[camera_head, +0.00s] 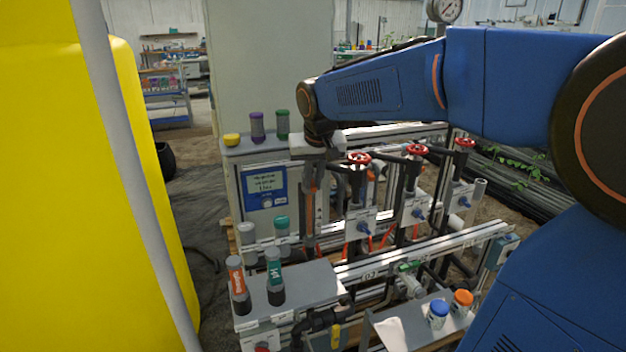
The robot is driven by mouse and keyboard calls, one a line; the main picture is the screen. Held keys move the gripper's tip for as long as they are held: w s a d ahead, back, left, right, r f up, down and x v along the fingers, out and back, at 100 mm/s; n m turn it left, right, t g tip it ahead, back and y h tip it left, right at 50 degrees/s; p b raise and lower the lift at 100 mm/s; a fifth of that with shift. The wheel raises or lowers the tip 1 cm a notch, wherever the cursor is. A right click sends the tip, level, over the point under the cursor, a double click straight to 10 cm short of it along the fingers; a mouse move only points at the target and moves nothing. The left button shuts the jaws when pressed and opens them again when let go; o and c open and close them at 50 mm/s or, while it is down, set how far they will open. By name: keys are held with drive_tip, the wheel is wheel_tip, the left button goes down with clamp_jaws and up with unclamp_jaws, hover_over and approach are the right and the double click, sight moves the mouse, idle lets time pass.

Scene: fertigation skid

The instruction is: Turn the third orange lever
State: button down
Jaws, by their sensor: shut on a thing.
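My gripper (314,186) points down in front of the left end of the pipe frame. It is shut on what looks like an orange lever, but the contact is small and partly hidden by the gripper and pipes. More orange pieces, which look like levers, show low among the pipes to the right, one below the left white plate (370,243) and one farther right (415,232). Pipes hide parts of them, and I cannot tell which is the third.
Several red handwheels, one in the middle (417,149), stand above blue-knobbed white plates. A grey cabinet with a blue display (265,187) stands left of my gripper. Labelled bottles (275,277) stand on a front ledge. A yellow tank (75,200) fills the left side.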

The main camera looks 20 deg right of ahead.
drive_tip(key=c, duration=1.8)
unclamp_jaws()
drive_tip(key=shift+o, duration=0.2)
drive_tip(key=v, duration=1.7)
drive_tip(key=shift+s+r, duration=0.1)
drive_tip(key=shift+r, duration=0.05)
drive_tip(key=s+d+f+n, duration=0.1)
drive_tip(key=s+f, duration=1.1)
drive_tip(key=s+d+f, duration=0.2)
drive_tip(key=s+f, duration=1)
drive_tip(key=f, duration=0.1)
drive_tip(key=shift+d+f+n+y, duration=0.3)
drive_tip(key=shift+n, duration=0.1)
